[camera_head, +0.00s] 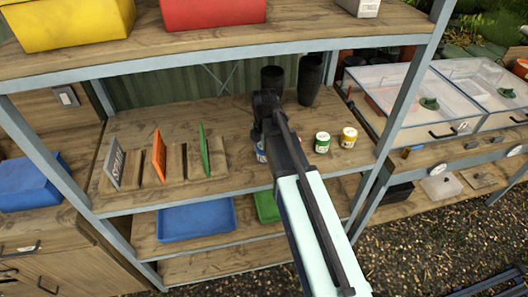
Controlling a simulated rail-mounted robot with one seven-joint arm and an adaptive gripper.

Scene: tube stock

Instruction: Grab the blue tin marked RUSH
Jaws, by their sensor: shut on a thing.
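A small blue and white tin (260,152) stands on or just above the middle shelf, mostly hidden behind my arm. Its marking cannot be read. My gripper (262,143) reaches down at the tin and is shut on it; the fingers are largely hidden by the wrist and arm. A green and white tin (322,142) and a yellow and white tin (348,137) stand upright to the right, apart from my gripper.
Two dark cups (310,80) stand behind my wrist. Upright grey, orange and green panels (159,156) stand in wooden holders at left. The upper shelf (200,48) overhangs, and a metal post (402,90) bounds the right side. The shelf front is clear.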

